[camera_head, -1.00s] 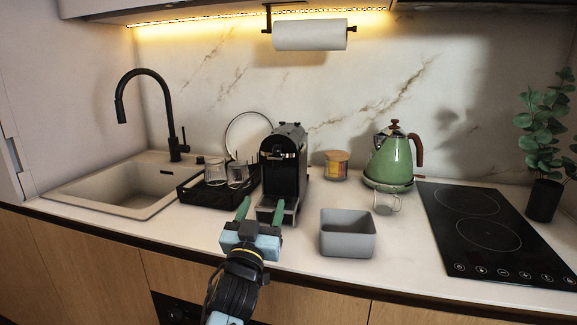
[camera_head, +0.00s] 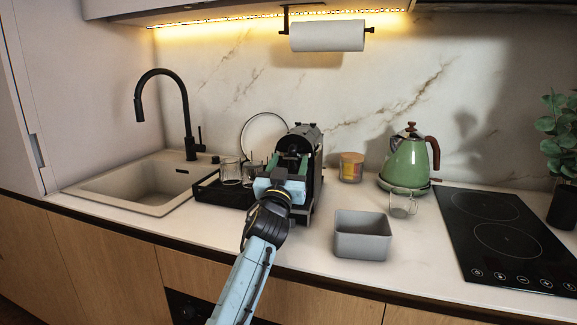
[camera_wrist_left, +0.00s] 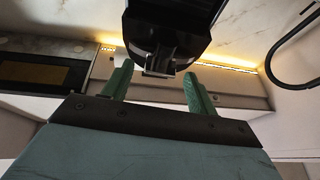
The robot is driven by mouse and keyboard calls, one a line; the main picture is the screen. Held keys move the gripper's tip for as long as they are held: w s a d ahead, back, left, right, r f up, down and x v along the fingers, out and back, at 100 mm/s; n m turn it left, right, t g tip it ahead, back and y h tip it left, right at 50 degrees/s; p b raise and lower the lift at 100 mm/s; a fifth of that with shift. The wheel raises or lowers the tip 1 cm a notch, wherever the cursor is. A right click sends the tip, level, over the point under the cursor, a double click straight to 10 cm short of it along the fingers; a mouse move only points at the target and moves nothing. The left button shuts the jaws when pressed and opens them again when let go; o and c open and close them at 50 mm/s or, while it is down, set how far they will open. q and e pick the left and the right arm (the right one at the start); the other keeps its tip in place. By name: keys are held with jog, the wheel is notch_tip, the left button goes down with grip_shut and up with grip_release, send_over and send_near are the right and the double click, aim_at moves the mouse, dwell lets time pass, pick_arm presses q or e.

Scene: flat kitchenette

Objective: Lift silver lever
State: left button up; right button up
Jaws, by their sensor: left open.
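The black coffee machine (camera_head: 304,135) stands on the counter at the middle of the head view. My left gripper (camera_head: 289,158) is raised in front of its upper front, with its green fingers apart and nothing held. In the left wrist view the machine's dark head (camera_wrist_left: 172,22) hangs above the fingers. A small silver piece, seemingly the silver lever (camera_wrist_left: 160,58), shows under it between the two open fingers of the gripper (camera_wrist_left: 160,82). I cannot tell whether the fingers touch it. In the head view my gripper hides the lever. My right gripper is not in view.
A black rack with glasses (camera_head: 231,172) stands close left of the machine, beside the sink (camera_head: 150,190). A grey bin (camera_head: 362,238), a glass cup (camera_head: 402,204), a candle jar (camera_head: 351,167) and a green kettle (camera_head: 408,162) are to the right. The hob (camera_head: 490,245) lies further right.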

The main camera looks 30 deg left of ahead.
pick_arm(q)
jog(key=shift+s+r, duration=0.1)
jog(key=c, duration=1.2)
grip_shut()
